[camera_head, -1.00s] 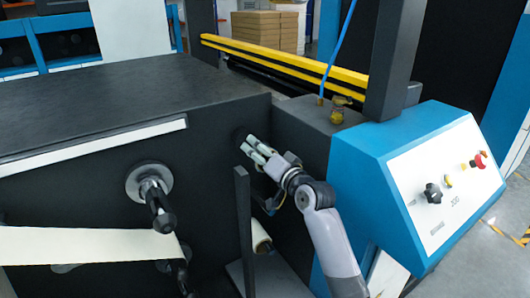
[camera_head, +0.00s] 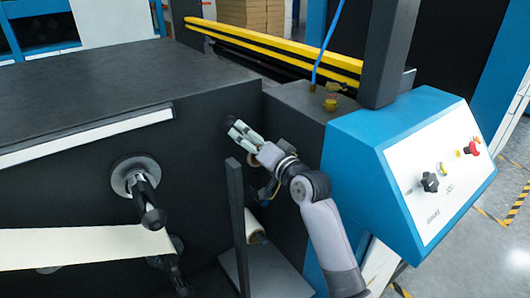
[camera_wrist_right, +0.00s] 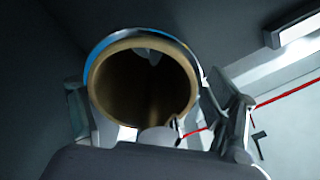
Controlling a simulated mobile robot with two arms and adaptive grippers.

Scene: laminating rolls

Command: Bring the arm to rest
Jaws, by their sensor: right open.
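My right gripper (camera_head: 240,133) is grey, with its fingers apart and pointing up and left, close to the dark side of the machine (camera_head: 195,160). In the head view nothing shows clearly between its fingers. In the right wrist view, a hollow brown tube (camera_wrist_right: 101,95) with a pale and blue rim shows end-on between the two fingers (camera_wrist_right: 160,118). Whether the fingers touch it cannot be told. My right arm comes up from the lower right, in front of the blue control console. My left gripper is out of view.
A dark upright post (camera_head: 237,215) stands just left of my right arm. A small pale roll (camera_head: 253,228) lies low behind it. The blue console (camera_head: 350,150) is close on the right. A shaft (camera_head: 146,195) and a white web (camera_head: 80,247) are at the left.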

